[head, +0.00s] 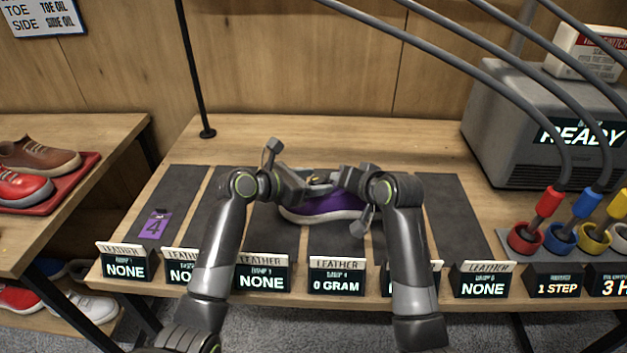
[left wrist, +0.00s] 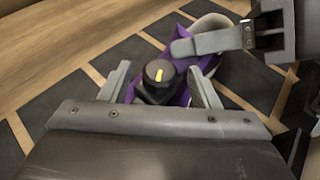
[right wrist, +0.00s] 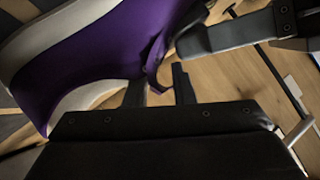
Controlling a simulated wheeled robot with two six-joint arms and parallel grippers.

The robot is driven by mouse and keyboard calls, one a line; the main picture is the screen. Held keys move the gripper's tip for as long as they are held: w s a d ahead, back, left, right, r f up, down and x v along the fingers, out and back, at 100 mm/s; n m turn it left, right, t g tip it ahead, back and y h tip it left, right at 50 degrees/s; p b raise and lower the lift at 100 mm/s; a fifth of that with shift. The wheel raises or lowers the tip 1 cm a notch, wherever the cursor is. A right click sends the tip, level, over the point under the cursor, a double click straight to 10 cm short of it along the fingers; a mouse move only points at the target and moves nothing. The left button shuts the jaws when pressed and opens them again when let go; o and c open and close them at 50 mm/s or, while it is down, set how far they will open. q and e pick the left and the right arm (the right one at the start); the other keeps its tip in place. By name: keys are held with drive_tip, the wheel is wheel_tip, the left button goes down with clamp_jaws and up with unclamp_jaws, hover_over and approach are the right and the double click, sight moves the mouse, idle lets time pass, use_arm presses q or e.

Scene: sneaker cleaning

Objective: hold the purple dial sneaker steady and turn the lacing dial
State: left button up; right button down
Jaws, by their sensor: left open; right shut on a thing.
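The purple dial sneaker (head: 325,213) with a pale sole sits on a dark mat strip in the head view, partly hidden by my grippers. Its black lacing dial (left wrist: 157,75) with a yellow mark shows in the left wrist view. My left gripper (left wrist: 160,90) is open, with one finger on each side of the dial; I cannot tell if they touch it. My right gripper (right wrist: 160,88) is shut on a thin purple edge of the sneaker (right wrist: 85,60). The exact grip is partly hidden. A finger of my right gripper also shows close by in the left wrist view.
Several label stands reading NONE or 0 GRAM line the table's front edge, such as one stand (head: 338,275). A purple card marked 4 (head: 154,225) lies at left. A grey READY machine (head: 540,125) and colored cable plugs stand at right. The table behind the sneaker is clear.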

use_arm(q)
drive_tip(key=shift+w+d+f, duration=0.1)
drive_tip(key=shift+d, duration=0.05)
drive_tip(key=c, duration=1)
drive_tip(key=shift+w+m+g+h, duration=0.1)
drive_tip(key=shift+m+g+h, duration=0.4)
drive_tip(key=shift+m+g, duration=0.3)
drive_tip(key=o, duration=1)
drive_tip(key=v, duration=1.2)
